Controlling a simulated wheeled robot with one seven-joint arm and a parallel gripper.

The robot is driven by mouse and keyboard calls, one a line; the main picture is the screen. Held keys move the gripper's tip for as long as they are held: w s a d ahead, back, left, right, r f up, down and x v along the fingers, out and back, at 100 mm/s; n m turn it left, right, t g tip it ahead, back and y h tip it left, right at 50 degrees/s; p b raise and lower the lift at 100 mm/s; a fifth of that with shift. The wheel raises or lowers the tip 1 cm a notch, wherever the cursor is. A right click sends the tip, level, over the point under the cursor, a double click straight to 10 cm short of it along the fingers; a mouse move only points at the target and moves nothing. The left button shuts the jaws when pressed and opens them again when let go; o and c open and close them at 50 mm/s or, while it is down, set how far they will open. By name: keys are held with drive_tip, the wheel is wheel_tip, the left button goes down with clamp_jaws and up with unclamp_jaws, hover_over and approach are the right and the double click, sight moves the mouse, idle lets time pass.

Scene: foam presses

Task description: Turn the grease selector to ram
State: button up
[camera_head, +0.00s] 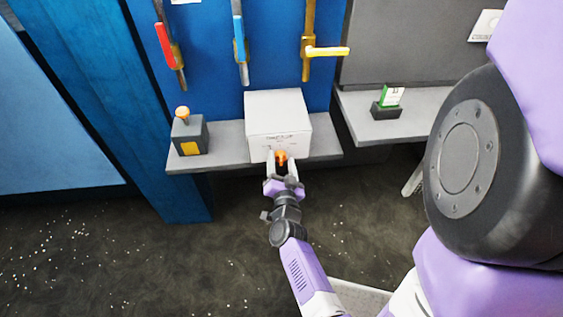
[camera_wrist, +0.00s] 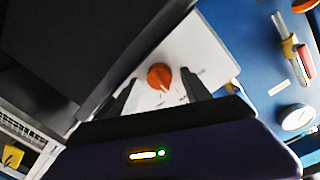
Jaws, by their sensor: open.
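The grease selector is an orange knob (camera_head: 281,155) on the front face of a white box (camera_head: 278,110) on the grey shelf. In the wrist view the knob (camera_wrist: 159,76) shows with a pointed end, and small dark marks lie around it on the white face. The lettering is too small to read, so I cannot tell which position it points to. My gripper (camera_head: 282,163) is in front of the box, its fingers open on either side of the knob. In the wrist view the fingers (camera_wrist: 160,92) are apart, with the knob between and beyond them; I cannot tell whether they touch it.
A dark box with an orange button (camera_head: 182,113) stands left on the shelf (camera_head: 230,140). Red, blue and yellow-handled levers (camera_head: 325,51) hang on the blue panel above. A green-and-white card in a holder (camera_head: 388,100) sits on the right shelf. Open floor lies in front.

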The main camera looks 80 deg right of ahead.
drive_tip(key=b+v, duration=0.1)
drive_tip(key=v, duration=0.7)
drive_tip(key=shift+w, duration=0.1)
idle(0.4)
drive_tip(key=s+a+r+n+t+y, duration=0.3)
drive_tip(key=a+r+n+y, duration=0.2)
drive_tip(key=a, duration=0.4)
drive_tip(key=s+a+r+n+t+y, duration=0.2)
drive_tip(key=a+r+n+t+y, duration=0.1)
drive_tip(key=a+n+y, duration=0.3)
drive_tip(key=s+a+r+n+t+y, duration=0.2)
drive_tip(key=a+r+n+y, duration=0.3)
drive_tip(key=a+n, duration=0.4)
drive_tip(key=s+a+r, duration=0.1)
drive_tip(key=a, duration=0.3)
drive_tip(key=shift+s+r+t+b, duration=0.3)
drive_tip(key=shift+s+t+b, duration=0.1)
